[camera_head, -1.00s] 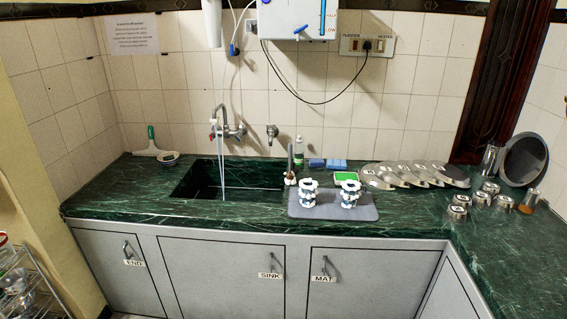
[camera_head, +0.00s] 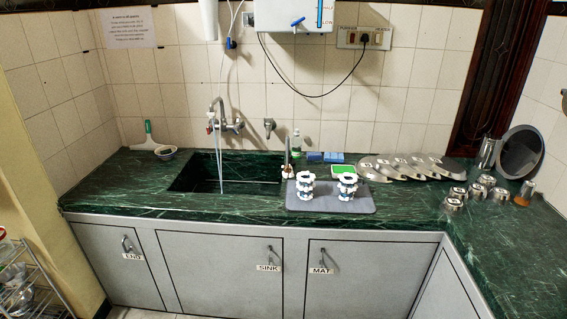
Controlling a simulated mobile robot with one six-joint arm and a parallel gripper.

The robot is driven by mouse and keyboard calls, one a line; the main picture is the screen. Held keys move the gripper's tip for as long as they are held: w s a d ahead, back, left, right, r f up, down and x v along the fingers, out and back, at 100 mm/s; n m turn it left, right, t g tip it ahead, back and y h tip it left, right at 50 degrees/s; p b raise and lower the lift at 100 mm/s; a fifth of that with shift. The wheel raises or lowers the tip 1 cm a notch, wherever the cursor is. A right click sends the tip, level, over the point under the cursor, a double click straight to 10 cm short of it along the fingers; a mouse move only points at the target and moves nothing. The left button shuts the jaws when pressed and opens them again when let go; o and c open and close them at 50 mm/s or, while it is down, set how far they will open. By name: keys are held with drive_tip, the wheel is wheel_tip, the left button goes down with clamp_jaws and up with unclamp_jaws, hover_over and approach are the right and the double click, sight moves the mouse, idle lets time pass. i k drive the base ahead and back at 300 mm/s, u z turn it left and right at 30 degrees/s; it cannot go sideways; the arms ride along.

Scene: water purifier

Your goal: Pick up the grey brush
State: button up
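A slim upright thing with a grey handle (camera_head: 287,152) and a brown-and-white lower end stands at the sink's right edge, behind the grey mat. It may be the grey brush, but it is too small to tell for sure. A green-and-white tool (camera_head: 149,138), which looks like a squeegee, stands at the back left of the counter beside a small bowl (camera_head: 166,152). My gripper is not in view.
The sink (camera_head: 222,172) is set in the green counter, under a tap (camera_head: 222,122) with running water. A grey mat (camera_head: 330,206) holds two white-and-blue stacks. Steel lids (camera_head: 410,168) and cups (camera_head: 455,200) stand right. The front-left counter is clear.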

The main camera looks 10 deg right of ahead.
sight(288, 172)
drive_tip(key=u, duration=0.15)
drive_tip(key=i, duration=1.15)
drive_tip(key=u, duration=1.45)
drive_tip(key=k, duration=0.25)
drive_tip(key=u, duration=0.9)
